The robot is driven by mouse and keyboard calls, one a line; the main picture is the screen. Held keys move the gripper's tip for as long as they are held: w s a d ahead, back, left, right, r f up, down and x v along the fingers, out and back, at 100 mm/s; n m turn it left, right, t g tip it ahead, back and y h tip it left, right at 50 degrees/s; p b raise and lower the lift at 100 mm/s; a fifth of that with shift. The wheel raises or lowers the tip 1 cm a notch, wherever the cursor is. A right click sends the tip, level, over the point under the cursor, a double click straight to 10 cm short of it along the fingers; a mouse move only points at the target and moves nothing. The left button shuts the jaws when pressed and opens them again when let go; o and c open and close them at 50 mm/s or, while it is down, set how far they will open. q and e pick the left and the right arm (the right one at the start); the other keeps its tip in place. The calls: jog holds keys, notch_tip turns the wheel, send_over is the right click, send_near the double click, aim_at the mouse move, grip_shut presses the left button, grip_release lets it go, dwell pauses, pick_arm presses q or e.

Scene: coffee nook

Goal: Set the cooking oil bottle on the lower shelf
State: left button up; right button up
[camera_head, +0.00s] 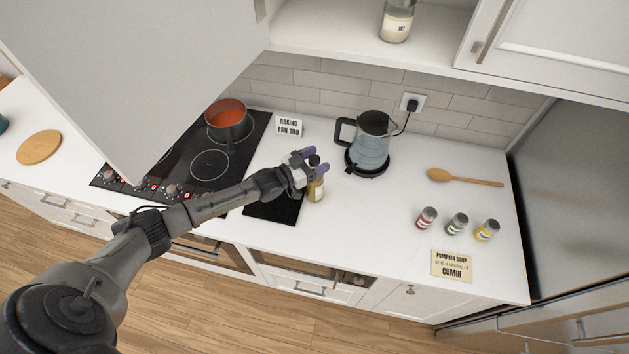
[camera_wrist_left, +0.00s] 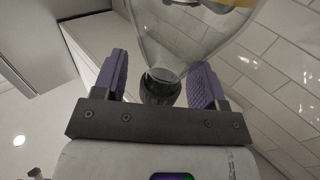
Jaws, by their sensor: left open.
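The cooking oil bottle (camera_head: 315,191), yellowish with a dark cap, stands on the white counter at the right edge of a black mat. My left gripper (camera_head: 311,164) is open around its upper part, with a purple finger on either side. In the left wrist view the bottle's clear body (camera_wrist_left: 185,35) and dark neck or cap (camera_wrist_left: 160,88) show between the fingers (camera_wrist_left: 160,80). Whether either finger touches it I cannot tell. The lower shelf (camera_head: 325,37) of the open wall cabinet is above the counter, with a jar (camera_head: 396,22) on it. My right gripper is not in view.
The open cabinet door (camera_head: 140,60) hangs over the left side. A pot (camera_head: 228,122) of red soup is on the black hob (camera_head: 150,185). A kettle (camera_head: 371,145) stands right of the bottle. The shelf left of the jar is clear.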

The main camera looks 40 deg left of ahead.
pick_arm(q)
jog(key=shift+w+d, duration=0.2)
jog(key=shift+w, duration=0.4)
grip_shut()
dwell(0.5)
jog(key=shift+r, duration=0.1)
